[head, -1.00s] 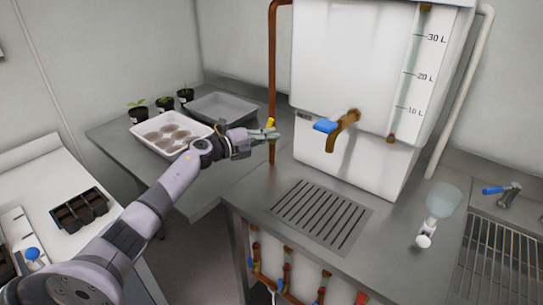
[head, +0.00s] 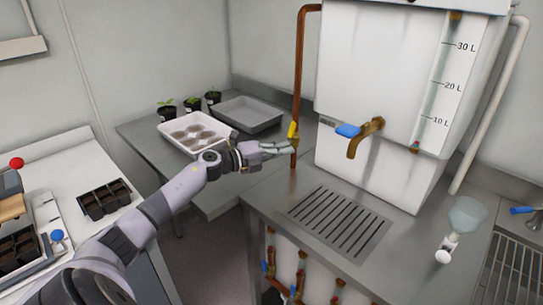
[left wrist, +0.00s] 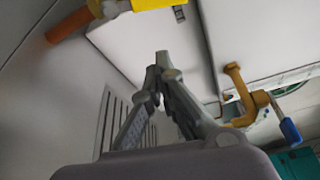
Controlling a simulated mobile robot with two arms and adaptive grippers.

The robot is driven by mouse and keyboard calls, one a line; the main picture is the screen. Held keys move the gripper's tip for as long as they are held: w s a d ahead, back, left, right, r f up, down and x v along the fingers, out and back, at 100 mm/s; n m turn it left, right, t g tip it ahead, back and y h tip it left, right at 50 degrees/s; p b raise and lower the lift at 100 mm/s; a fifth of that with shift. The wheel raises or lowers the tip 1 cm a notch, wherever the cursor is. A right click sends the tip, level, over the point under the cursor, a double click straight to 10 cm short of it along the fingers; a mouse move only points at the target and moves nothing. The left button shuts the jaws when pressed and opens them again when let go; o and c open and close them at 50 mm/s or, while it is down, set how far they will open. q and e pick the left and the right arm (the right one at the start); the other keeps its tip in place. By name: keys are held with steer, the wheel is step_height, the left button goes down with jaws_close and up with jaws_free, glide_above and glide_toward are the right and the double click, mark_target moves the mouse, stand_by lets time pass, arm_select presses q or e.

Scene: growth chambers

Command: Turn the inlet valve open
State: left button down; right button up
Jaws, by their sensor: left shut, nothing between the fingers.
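The inlet valve is on the upright copper pipe (head: 298,75) left of the white tank. Its yellow handle (head: 293,130) stands roughly along the pipe in the head view. My left gripper (head: 288,147) is shut and empty, with its fingertips just below and left of the handle. In the left wrist view the closed fingertips (left wrist: 163,62) are apart from the yellow handle (left wrist: 155,4), which is cut off by the top edge. The copper pipe shows there too (left wrist: 70,25). My right gripper is not in view.
The white tank (head: 350,75) has a blue-handled tap (head: 367,137) right of the gripper. A drain grate (head: 340,222) lies in the counter before the tank.

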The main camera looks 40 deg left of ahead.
arm_select(q)
steer(key=v, duration=0.4)
steer(key=shift+s+d+r+b, duration=0.1)
steer(key=shift+d+r+b, duration=0.05)
steer(key=shift+d+b, duration=0.2)
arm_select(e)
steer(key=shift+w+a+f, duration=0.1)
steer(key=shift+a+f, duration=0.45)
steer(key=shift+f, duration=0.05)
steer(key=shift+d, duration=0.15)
